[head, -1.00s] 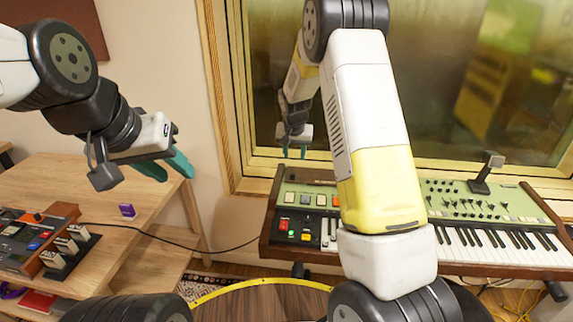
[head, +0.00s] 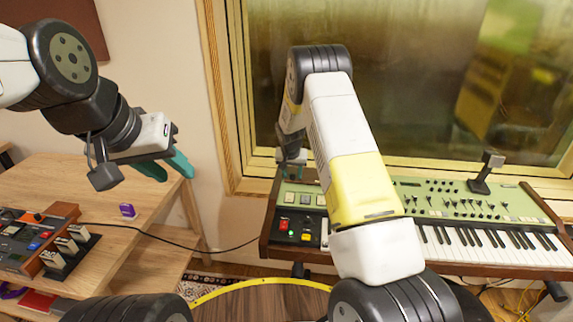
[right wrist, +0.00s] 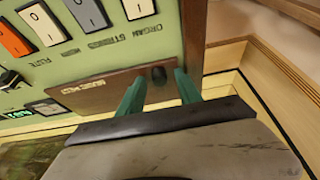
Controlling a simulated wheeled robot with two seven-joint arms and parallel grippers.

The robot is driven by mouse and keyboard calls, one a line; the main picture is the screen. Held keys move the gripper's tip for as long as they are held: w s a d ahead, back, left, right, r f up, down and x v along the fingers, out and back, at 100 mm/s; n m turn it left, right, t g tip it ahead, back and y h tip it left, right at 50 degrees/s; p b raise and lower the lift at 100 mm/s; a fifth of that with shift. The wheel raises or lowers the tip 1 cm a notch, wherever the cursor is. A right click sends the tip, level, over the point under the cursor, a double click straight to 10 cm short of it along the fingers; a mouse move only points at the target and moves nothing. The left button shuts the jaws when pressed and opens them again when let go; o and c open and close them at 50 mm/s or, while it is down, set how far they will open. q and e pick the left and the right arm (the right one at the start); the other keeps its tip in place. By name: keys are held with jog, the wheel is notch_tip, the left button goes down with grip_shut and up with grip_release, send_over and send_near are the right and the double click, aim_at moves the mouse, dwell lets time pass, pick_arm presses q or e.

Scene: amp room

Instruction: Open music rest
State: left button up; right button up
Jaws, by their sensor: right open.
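The music rest (right wrist: 85,92) is a brown wooden panel with upside-down lettering, set in the green top of the keyboard (head: 455,205). A small dark knob (right wrist: 158,75) stands at its end. My right gripper (head: 291,176) is over the back left of the keyboard. In the right wrist view the teal fingers of this gripper (right wrist: 160,88) are open, one on each side of the knob, with gaps; I cannot tell whether they touch the panel. My left gripper (head: 166,172) is open and empty, above the wooden desk at the left.
The window frame (head: 238,130) stands close behind the keyboard. A black stand (head: 485,172) rises at the keyboard's back right. The wooden desk (head: 85,180) holds a small purple box (head: 127,211) and a device with knobs (head: 40,240). A cable runs from desk to keyboard.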

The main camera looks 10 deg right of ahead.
grip_shut()
dwell(1.4)
